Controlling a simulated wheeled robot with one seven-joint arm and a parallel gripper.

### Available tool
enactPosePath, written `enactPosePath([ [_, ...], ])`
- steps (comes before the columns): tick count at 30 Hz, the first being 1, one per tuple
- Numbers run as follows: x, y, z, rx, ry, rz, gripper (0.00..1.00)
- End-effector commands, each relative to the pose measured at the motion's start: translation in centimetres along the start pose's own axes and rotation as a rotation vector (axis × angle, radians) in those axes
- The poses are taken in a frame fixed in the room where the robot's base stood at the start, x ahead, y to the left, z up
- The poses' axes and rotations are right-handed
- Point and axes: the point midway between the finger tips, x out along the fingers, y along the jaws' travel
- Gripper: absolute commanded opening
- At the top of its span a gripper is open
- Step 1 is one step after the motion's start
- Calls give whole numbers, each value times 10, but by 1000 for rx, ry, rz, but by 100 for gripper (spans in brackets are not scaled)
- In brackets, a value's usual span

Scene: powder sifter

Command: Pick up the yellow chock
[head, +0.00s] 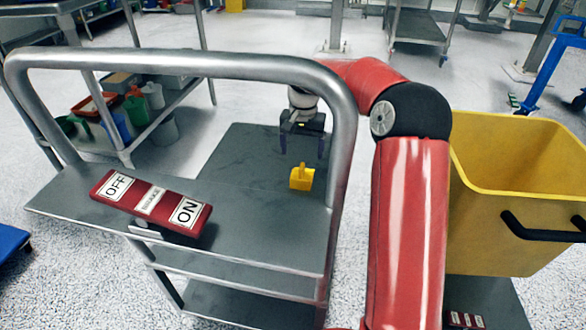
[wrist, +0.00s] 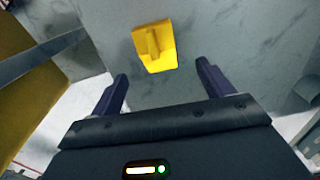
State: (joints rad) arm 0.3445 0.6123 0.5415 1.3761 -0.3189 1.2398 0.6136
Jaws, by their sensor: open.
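The yellow chock (head: 301,178) is a small block with an upright tab, resting on the grey top of the metal cart (head: 235,215). In the wrist view the chock (wrist: 155,46) lies beyond my fingertips, roughly between their lines and a little left of centre. My gripper (head: 303,150) is above the cart top near the chock, with its fingers pointing down. In the wrist view my gripper (wrist: 161,70) is open, with its two dark fingers apart and nothing between them. The chock is apart from both fingers.
A red OFF/ON brake sign (head: 151,201) sits at the cart's front left. The cart's thick metal handle (head: 190,66) arches over the top, close to my arm. A large yellow bin (head: 520,200) stands to the right. The cart top around the chock is clear.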

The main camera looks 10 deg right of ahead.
Motion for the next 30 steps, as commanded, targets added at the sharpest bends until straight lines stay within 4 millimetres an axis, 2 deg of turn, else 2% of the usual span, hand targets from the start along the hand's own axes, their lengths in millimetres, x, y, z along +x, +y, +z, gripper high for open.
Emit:
enactPosePath([
  [3, 15, 0, 1, 0, -3, 0, 80],
  [8, 28, 0, 2, -1, -1, 0, 80],
  [16, 67, 2, 8, -1, -3, 0, 80],
  [24, 72, 2, 8, 0, 1, 0, 80],
  [25, 72, 2, 8, 0, 1, 0, 79],
  [30, 72, 2, 8, 0, 1, 0, 56],
])
